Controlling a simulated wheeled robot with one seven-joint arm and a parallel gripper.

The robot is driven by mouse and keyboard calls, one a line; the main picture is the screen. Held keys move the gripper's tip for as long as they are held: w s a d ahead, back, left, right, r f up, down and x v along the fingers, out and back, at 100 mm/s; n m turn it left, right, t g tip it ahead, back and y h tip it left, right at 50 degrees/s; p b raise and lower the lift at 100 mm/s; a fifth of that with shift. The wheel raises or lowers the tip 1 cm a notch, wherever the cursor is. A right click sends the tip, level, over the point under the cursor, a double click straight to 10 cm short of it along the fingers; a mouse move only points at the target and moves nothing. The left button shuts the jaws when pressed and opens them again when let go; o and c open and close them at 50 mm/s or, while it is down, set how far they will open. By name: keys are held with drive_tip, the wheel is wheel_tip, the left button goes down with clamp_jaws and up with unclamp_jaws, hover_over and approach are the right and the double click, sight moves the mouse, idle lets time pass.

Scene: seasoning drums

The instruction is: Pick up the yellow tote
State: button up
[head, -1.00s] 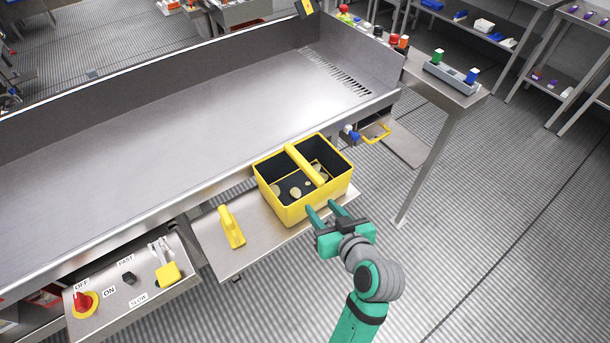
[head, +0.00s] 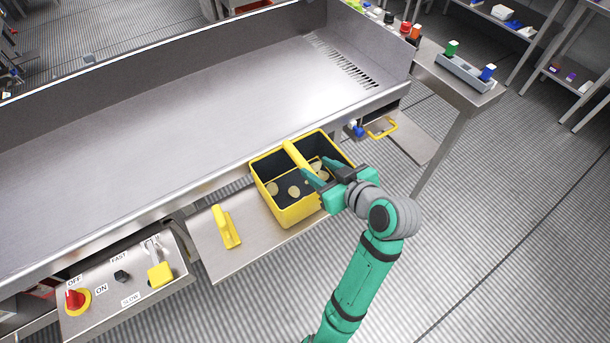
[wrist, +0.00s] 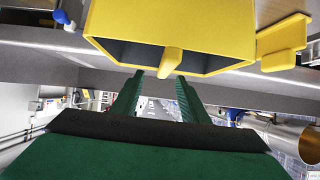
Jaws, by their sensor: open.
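The yellow tote (head: 290,216) stands on a metal shelf at the front of the steel trough. It has two dark compartments holding several pale round pieces, and a yellow handle bar (head: 297,156) across its middle. In the wrist view the tote (wrist: 175,22) fills the top, with the end of its handle bar (wrist: 171,62) pointing between my fingers. My green gripper (head: 318,176) is open and reaches over the tote's near right side, its fingertips close to the handle. In the wrist view my gripper (wrist: 157,80) is empty; I cannot tell whether it touches the handle.
A control panel (head: 125,283) with a red knob sits further left. The trough (head: 190,130) lies behind. A side table (head: 445,75) stands back right; the floor at right is clear.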

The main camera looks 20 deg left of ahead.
sight(304, 164)
drive_tip(key=shift+w+a+f, duration=0.15)
drive_tip(key=shift+a+f, duration=0.15)
drive_tip(key=shift+a, duration=0.2)
drive_tip(key=shift+w+a+f, duration=0.1)
drive_tip(key=shift+a+f, duration=0.15)
drive_tip(key=shift+a, duration=0.25)
drive_tip(key=shift+x, duration=2.65)
drive_tip(key=shift+s+a, duration=0.1)
drive_tip(key=shift+c, duration=0.6)
drive_tip(key=shift+r, duration=0.1)
clamp_jaws()
